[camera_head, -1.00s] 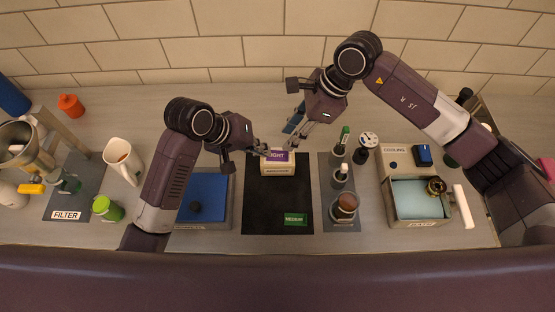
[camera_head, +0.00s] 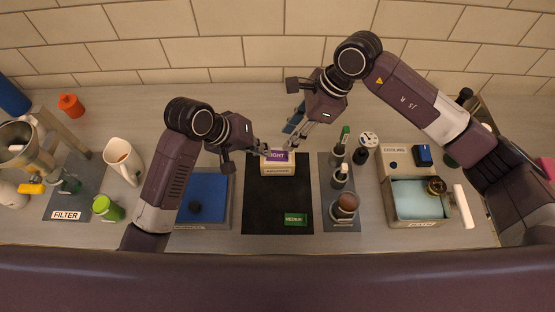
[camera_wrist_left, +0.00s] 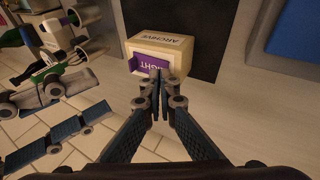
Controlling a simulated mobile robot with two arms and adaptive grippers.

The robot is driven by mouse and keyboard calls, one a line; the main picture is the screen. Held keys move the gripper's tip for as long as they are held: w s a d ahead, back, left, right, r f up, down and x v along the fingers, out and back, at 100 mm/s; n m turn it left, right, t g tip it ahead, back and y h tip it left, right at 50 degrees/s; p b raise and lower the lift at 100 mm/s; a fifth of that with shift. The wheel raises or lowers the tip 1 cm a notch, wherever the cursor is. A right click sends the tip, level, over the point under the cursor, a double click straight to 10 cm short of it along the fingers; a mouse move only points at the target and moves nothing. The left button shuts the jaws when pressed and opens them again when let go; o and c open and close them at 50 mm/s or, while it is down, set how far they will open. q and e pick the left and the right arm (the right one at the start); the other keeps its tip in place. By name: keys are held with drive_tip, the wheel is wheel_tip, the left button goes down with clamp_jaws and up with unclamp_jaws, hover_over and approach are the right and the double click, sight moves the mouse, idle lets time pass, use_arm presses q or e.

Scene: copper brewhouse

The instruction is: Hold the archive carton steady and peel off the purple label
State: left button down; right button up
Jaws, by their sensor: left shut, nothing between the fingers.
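The small cream archive carton (camera_head: 276,170) stands at the far end of the black mat (camera_head: 260,210). Its purple label (camera_head: 277,156) reads "LIGHT" and lies on the face away from the lettered one. In the left wrist view the carton (camera_wrist_left: 172,46) shows the label (camera_wrist_left: 140,64) partly hidden by my fingertips. My left gripper (camera_head: 264,150) is shut and empty, its tips (camera_wrist_left: 160,82) right at the label; I cannot tell if they touch. My right gripper (camera_head: 292,142) hangs just behind and right of the carton, apart from it; its finger opening is unclear.
A green "MEDIUM" label (camera_head: 295,219) lies on the mat's near part. Several bottles stand on a grey strip to the right, near a bath (camera_head: 420,222). A blue-topped tray (camera_head: 208,190) is left of the mat. A white jug (camera_head: 122,160) stands farther left.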

use_arm(q)
drive_tip(key=shift+f, duration=0.75)
drive_tip(key=shift+s+f, duration=0.1)
drive_tip(key=shift+f, duration=0.2)
use_arm(e)
drive_tip(key=shift+s, duration=0.1)
